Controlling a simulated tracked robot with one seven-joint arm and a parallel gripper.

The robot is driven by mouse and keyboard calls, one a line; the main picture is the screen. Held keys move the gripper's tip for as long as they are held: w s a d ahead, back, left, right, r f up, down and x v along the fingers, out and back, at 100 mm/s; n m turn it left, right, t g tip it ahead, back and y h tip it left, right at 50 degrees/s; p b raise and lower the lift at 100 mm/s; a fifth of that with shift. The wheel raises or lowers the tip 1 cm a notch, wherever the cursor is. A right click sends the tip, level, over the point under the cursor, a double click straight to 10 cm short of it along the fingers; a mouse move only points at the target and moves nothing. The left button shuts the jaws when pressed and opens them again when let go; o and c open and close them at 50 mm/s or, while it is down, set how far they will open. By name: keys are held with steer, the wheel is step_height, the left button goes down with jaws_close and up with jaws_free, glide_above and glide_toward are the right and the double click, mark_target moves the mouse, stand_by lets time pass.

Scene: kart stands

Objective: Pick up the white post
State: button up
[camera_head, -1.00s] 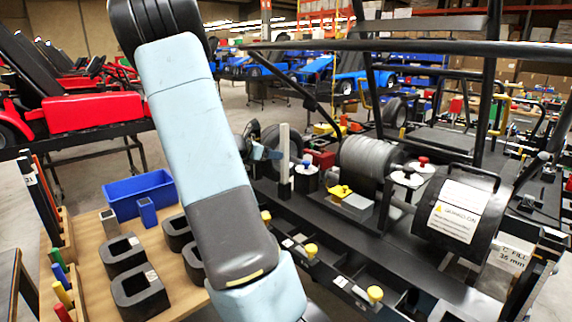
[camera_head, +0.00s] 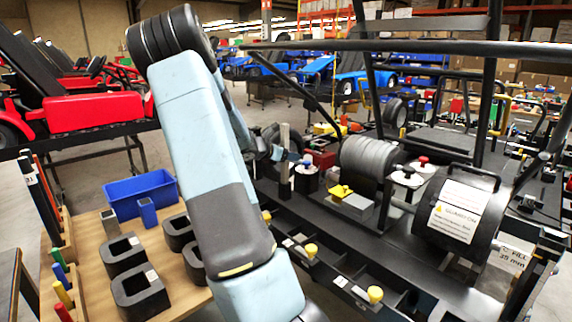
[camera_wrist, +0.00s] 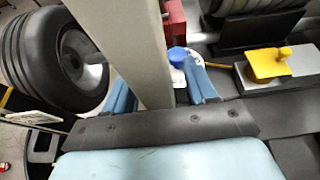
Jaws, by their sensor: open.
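The white post (camera_head: 284,145) stands upright on the black kart stand, just right of my arm in the head view, and looks greyish there. In the wrist view the post (camera_wrist: 135,45) rises large between the two blue fingers of my gripper (camera_wrist: 163,88), nearer the left finger. The gripper is open around it, with a gap to the right finger. In the head view my gripper (camera_head: 277,153) is mostly hidden behind my arm; only a blue fingertip shows by the post.
A black canister with a blue knob (camera_head: 307,176) stands close right of the post, with a red box (camera_head: 321,159) behind. A tyre (camera_wrist: 58,60) is on the left in the wrist view. A yellow-handled block (camera_head: 347,200) and grey spool (camera_head: 367,160) lie further right.

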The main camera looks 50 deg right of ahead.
jaws_close()
stand_by(0.4)
